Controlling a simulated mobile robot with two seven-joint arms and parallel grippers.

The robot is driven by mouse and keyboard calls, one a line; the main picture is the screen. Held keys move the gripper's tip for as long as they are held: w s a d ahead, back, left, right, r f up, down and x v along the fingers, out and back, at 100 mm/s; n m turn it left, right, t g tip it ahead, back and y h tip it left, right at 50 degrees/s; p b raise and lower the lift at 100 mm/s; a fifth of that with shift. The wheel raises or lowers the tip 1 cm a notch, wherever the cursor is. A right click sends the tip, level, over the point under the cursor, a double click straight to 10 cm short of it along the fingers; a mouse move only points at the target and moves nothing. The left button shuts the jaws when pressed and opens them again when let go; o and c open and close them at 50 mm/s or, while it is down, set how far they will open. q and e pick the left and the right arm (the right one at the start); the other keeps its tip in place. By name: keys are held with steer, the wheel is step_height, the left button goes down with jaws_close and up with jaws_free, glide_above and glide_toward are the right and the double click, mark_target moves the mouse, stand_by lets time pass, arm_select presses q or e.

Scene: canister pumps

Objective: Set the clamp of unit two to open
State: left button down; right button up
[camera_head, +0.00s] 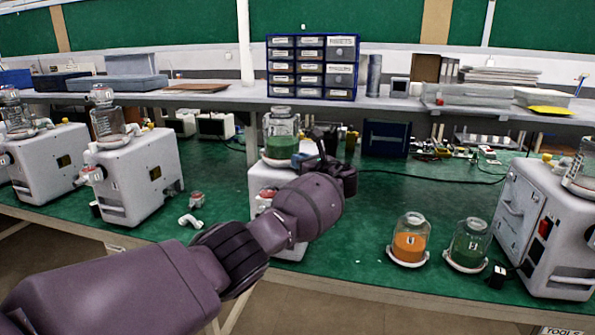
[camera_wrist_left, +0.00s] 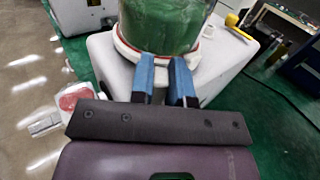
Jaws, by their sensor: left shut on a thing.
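A white pump unit (camera_head: 262,182) stands in the middle of the green bench. A glass canister with green contents (camera_head: 281,142) sits upright on top of it. My left arm covers much of the unit, and I cannot read a unit number on it. In the left wrist view the canister (camera_wrist_left: 160,25) rises from a pale ring-like clamp (camera_wrist_left: 128,50) at its base. My left gripper (camera_head: 318,150) is at the canister's base. My right gripper is out of view.
Other white pump units stand left (camera_head: 135,175) and right (camera_head: 545,225). A loose orange canister (camera_head: 409,242) and a loose green canister (camera_head: 468,245) stand at the front right. Small fittings (camera_head: 190,220) lie left of the middle unit. A drawer cabinet (camera_head: 312,67) stands on the shelf behind.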

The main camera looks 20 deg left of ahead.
arm_select(q)
steer(key=shift+w+d+f+g, duration=0.15)
steer(key=shift+w+f+g, duration=0.15)
steer(key=shift+f, duration=0.1)
steer(key=shift+d+n+g+y+b, duration=0.1)
steer(key=shift+n+g+y+b, duration=0.2)
steer(key=shift+n+b, duration=0.15)
steer(key=shift+w+r+n+g+y+b, duration=0.25)
steer(key=shift+w+r+g+y+b, duration=0.05)
steer(key=shift+g+b, duration=0.2)
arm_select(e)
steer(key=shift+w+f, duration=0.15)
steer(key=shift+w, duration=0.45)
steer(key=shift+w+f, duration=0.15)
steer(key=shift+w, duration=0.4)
arm_select(q)
steer(key=shift+r, duration=0.1)
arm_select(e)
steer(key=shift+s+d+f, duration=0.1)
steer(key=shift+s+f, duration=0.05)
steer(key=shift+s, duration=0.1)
arm_select(q)
steer(key=c, duration=1.1)
jaws_free()
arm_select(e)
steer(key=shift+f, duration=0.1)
arm_select(q)
steer(key=shift+d, duration=0.15)
